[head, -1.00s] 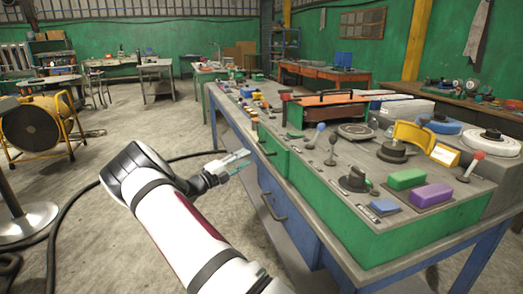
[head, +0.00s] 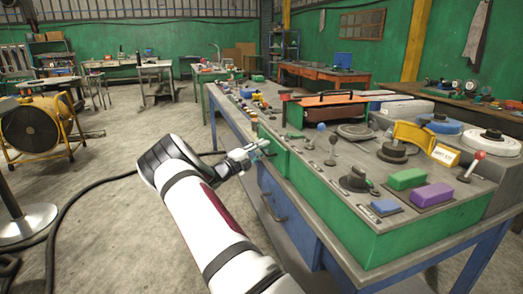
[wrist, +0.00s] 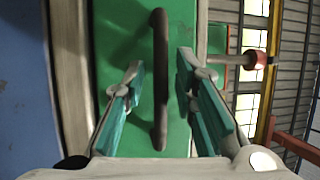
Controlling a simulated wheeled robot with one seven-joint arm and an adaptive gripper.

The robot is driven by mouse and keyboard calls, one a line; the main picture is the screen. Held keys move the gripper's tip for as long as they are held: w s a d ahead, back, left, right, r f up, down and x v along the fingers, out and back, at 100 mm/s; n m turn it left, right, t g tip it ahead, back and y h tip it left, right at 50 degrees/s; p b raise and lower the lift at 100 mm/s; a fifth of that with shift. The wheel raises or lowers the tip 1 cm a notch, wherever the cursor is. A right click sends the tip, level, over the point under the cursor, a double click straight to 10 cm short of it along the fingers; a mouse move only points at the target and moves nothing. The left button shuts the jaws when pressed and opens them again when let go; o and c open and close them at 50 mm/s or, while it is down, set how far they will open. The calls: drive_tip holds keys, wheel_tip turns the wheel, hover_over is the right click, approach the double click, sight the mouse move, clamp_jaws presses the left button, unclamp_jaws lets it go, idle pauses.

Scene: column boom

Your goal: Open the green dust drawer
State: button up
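The green dust drawer (head: 270,152) is in the side of the workbench, left of the long green panel, and my gripper partly covers it in the head view. Its green front (wrist: 118,35) fills the middle of the wrist view, with a dark bar handle (wrist: 160,78) across it. My gripper (wrist: 160,68) is open, one finger on each side of the handle, with a gap visible on both sides. In the head view my gripper (head: 256,151) is close to the drawer front. How deep the fingertips reach around the handle is hard to tell.
A blue drawer (head: 272,195) with its own handle sits below in the bench. The bench top (head: 310,158) carries levers, knobs and coloured blocks near its edge. A red-knobbed lever (wrist: 254,60) shows beside the right finger. Open floor (head: 110,215) lies to the left.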

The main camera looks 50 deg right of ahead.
clamp_jaws()
drive_tip(key=w+a+b, duration=0.2)
drive_tip(key=w+a, duration=0.3)
drive_tip(key=a, duration=0.3)
drive_tip(key=w+a+b, duration=0.3)
drive_tip(key=w+a, duration=0.2)
drive_tip(key=a, duration=0.3)
drive_tip(key=shift+w+a, duration=0.15)
drive_tip(key=shift+a, duration=0.25)
drive_tip(key=shift+f, duration=0.1)
drive_tip(key=shift+o, duration=1.7)
unclamp_jaws()
drive_tip(key=v, duration=1.2)
